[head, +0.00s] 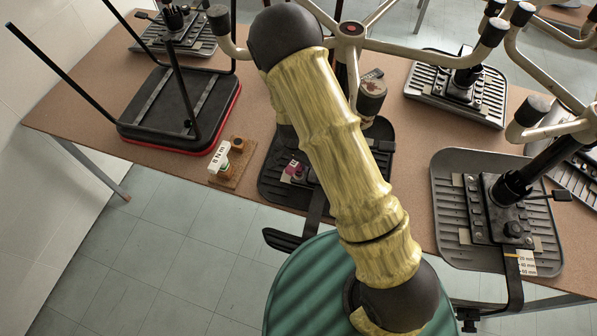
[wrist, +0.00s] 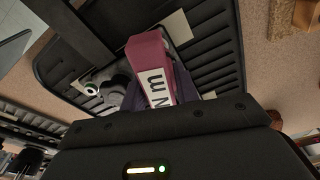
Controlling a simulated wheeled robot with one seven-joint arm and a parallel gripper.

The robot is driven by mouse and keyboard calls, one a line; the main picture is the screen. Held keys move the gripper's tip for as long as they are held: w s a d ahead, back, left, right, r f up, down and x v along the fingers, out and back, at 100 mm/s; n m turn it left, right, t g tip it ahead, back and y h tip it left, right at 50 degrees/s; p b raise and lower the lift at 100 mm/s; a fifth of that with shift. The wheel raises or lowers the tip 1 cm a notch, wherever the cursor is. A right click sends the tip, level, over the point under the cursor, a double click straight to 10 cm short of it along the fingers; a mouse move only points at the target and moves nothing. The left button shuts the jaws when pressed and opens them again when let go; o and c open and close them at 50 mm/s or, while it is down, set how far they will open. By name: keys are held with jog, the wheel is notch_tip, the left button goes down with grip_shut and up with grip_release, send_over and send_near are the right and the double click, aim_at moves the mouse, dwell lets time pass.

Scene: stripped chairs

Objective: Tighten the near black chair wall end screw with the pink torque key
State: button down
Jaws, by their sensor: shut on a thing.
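My gripper (wrist: 153,85) is shut on the pink torque key (wrist: 147,50) in the wrist view. The key's white label reads "N m", partly covered, and its tip is hidden. Behind it lies a black ribbed chair seat (wrist: 208,40) with its mounting plate. A pale round disc (wrist: 90,88) shows left of the key; I cannot tell whether it is a screw. In the head view the pink key (head: 291,168) shows above the upturned black seat (head: 274,188), left of my yellow arm, which hides much of the seat. Contact between key and screw is not visible.
A white-labelled key (head: 219,156) stands in a wooden holder (head: 231,177) left of the seat. A red-edged black seat with upright legs (head: 165,105) lies beyond it. Another ribbed seat (head: 455,235) sits at right. Pale chair legs (head: 425,47) cross above the brown table (head: 85,100).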

jog(key=shift+m+p, duration=0.55)
jog(key=shift+m, duration=0.25)
jog(key=shift+n, duration=0.3)
jog(key=shift+r, duration=0.15)
jog(key=shift+r+p, duration=0.3)
jog(key=shift+r, duration=0.05)
jog(key=shift+r+p, duration=0.85)
jog(key=shift+r, duration=0.15)
jog(key=shift+r+p, duration=1.75)
jog(key=shift+r, duration=0.3)
jog(key=shift+f, duration=0.1)
